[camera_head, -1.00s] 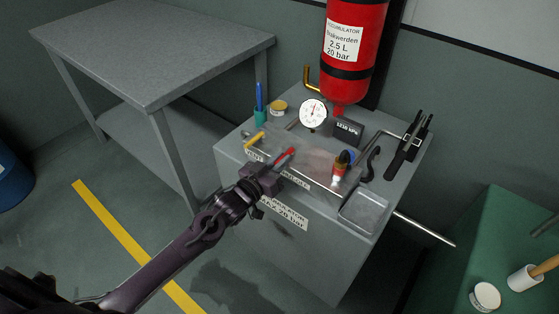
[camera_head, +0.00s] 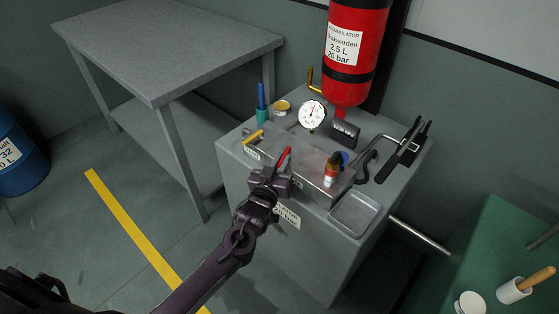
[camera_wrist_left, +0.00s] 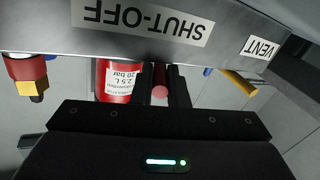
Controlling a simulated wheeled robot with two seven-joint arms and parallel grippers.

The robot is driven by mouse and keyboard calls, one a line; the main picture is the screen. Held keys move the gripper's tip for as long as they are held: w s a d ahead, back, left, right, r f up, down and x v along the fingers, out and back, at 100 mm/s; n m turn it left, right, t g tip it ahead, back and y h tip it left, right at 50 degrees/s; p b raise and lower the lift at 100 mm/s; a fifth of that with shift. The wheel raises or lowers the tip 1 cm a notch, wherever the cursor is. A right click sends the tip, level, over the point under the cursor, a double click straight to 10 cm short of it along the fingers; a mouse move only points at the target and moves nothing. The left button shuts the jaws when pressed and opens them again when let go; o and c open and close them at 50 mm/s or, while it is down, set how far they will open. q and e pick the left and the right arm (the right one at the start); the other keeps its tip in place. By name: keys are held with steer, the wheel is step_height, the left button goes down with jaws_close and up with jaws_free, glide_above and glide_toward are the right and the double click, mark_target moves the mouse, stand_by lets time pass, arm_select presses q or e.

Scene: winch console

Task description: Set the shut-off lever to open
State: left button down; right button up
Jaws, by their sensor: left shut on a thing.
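The shut-off lever is a red handle (camera_head: 284,157) on the front of the metal valve block (camera_head: 312,183) on top of the grey console. In the head view it leans up and slightly right. My left gripper (camera_head: 276,177) is at the block's front, shut on this lever. In the left wrist view, which is upside down, the red lever end (camera_wrist_left: 160,80) shows between the two dark fingers (camera_wrist_left: 162,88). The SHUT-OFF label (camera_wrist_left: 149,18) is on the block face beside them. The lever's pivot is hidden. My right gripper is out of view.
A yellow vent lever (camera_head: 254,137) sits just left of the red one. A red-and-brass fitting (camera_head: 331,168), gauge (camera_head: 312,114), tray (camera_head: 355,213) and black-handled lever (camera_head: 402,151) are on the console. A red accumulator (camera_head: 355,55) rises behind. Open floor lies at left.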

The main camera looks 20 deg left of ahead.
arm_select(q)
steer(key=n+y, duration=0.1)
steer(key=d+n+y, duration=0.1)
steer(key=y, duration=0.1)
steer(key=shift+d, duration=0.1)
steer(key=shift+d+n+y+b, duration=0.1)
steer(key=shift+n+y+b, duration=0.2)
steer(key=shift+y, duration=0.1)
steer(key=shift+w+d+n+y, duration=0.1)
steer(key=shift+n+y, duration=0.2)
steer(key=shift+y, duration=0.3)
steer(key=shift+g, duration=0.3)
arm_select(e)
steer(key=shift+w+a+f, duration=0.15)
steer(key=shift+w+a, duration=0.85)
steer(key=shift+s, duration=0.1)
arm_select(q)
steer(key=c, duration=1.4)
jaws_free()
steer(key=shift+c, duration=0.2)
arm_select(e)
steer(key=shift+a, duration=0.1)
